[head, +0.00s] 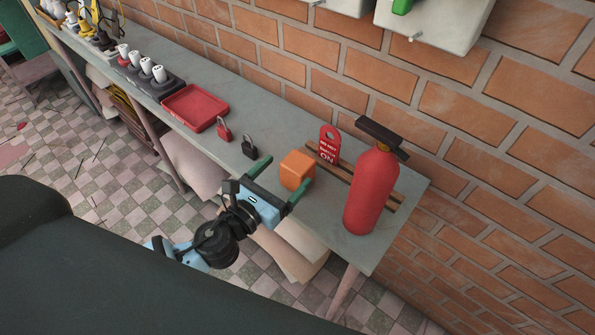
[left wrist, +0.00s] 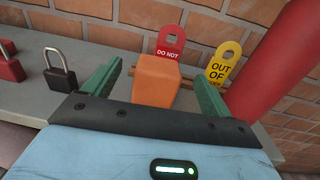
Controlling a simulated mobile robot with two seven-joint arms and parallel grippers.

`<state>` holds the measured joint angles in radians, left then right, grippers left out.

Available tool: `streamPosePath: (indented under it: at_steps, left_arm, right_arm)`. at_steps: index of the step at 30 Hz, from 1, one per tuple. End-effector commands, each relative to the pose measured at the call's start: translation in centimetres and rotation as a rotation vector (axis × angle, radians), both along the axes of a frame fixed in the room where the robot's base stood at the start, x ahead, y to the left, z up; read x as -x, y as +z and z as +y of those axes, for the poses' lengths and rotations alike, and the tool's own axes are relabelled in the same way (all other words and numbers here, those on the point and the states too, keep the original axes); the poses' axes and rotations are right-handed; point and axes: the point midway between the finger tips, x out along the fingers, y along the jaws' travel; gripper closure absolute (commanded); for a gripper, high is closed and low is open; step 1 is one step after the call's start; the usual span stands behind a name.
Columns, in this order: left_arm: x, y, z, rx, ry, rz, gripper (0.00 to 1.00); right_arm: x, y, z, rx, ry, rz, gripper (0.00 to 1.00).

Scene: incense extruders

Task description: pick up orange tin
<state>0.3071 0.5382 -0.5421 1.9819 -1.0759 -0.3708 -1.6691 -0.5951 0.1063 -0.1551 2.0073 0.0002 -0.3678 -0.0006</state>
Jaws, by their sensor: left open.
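The orange tin (head: 297,171) is a small box-shaped block standing on the grey bench (head: 233,164), near its right end. My left gripper (head: 280,180) is open at the bench's front edge, its green fingers pointing at the tin. In the left wrist view the tin (left wrist: 155,85) shows between the two open fingers (left wrist: 155,85), with a gap on each side. It does not look gripped. My right gripper is not in view.
A red fire extinguisher (head: 370,190) stands right of the tin. A red tag (head: 328,145) and a yellow tag (left wrist: 225,62) stand behind it. A black padlock (head: 249,147), red padlock (head: 223,130) and red tray (head: 195,107) lie left. A brick wall backs the bench.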

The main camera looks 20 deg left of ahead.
Motion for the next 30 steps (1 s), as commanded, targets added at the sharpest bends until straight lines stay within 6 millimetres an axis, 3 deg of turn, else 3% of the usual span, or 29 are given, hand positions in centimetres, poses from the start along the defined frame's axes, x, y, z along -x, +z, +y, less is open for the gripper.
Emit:
streamPosePath:
  at_steps: [7, 18, 26, 30]
  left_arm:
    - [-0.9, -0.1, -0.3, 0.002, 0.0, 0.001, 0.15]
    - [-5.1, -0.4, -1.6, 0.004, -0.001, 0.001, 0.15]
    - [-5.3, -0.6, -1.6, 0.002, -0.001, 0.004, 0.15]
    - [-5.3, -0.6, -1.6, 0.002, 0.0, 0.003, 0.32]
  right_arm:
    - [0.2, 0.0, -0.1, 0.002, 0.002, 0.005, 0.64]
    - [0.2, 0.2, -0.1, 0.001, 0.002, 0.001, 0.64]
    - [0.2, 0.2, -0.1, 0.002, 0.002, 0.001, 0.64]
    - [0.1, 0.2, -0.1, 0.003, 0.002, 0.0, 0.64]
